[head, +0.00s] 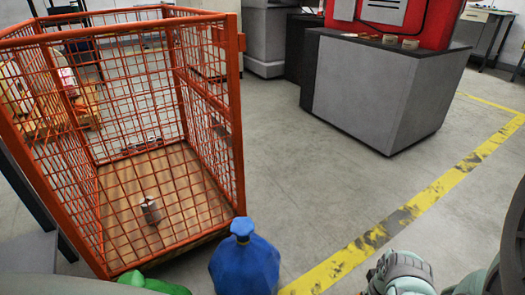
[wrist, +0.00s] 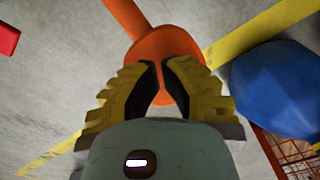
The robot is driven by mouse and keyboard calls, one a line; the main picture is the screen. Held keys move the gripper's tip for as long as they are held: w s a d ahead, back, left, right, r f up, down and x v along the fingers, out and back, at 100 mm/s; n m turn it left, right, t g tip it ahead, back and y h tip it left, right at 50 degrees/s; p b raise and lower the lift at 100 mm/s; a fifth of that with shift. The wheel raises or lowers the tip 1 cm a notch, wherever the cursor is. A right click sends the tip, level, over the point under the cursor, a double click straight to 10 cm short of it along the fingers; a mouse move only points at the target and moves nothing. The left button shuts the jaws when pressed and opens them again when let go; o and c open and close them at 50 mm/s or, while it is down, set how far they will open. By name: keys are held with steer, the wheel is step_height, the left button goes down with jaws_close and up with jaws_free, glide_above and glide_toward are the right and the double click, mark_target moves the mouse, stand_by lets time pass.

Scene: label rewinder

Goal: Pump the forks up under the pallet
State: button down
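My gripper (wrist: 160,63) shows in the wrist view with its two yellow, dark-padded fingers leaning together, a narrow gap between their tips. A round orange part (wrist: 165,43) lies just beyond and between the fingers, with an orange bar running from it to the upper left. I cannot tell whether the fingers touch or grip it, nor whether it belongs to the pump handle. The gripper cannot be made out in the head view. I cannot make out any forks, and no pallet is clearly identifiable in either view.
An orange mesh cage (head: 238,130) with a wooden floor stands at left; a small cylinder (head: 150,210) lies inside. A blue bag-like object (head: 243,265) is beside it, also in the wrist view (wrist: 280,88). A grey cabinet (head: 360,90) stands behind. Floor between them and the yellow line (head: 440,192) is clear.

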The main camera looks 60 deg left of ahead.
step_height(320, 180, down, 14)
steer(key=b, duration=1.1)
steer(key=r+p, duration=1.2)
steer(key=r, duration=0.1)
steer(key=shift+d+r+p, duration=0.2)
steer(key=shift+r+p, duration=0.1)
steer(key=shift+p, duration=0.05)
steer(key=shift+a+r+p, duration=0.1)
steer(key=shift+r+p, duration=0.2)
steer(key=shift+r, duration=0.05)
steer(key=shift+a+f, duration=0.1)
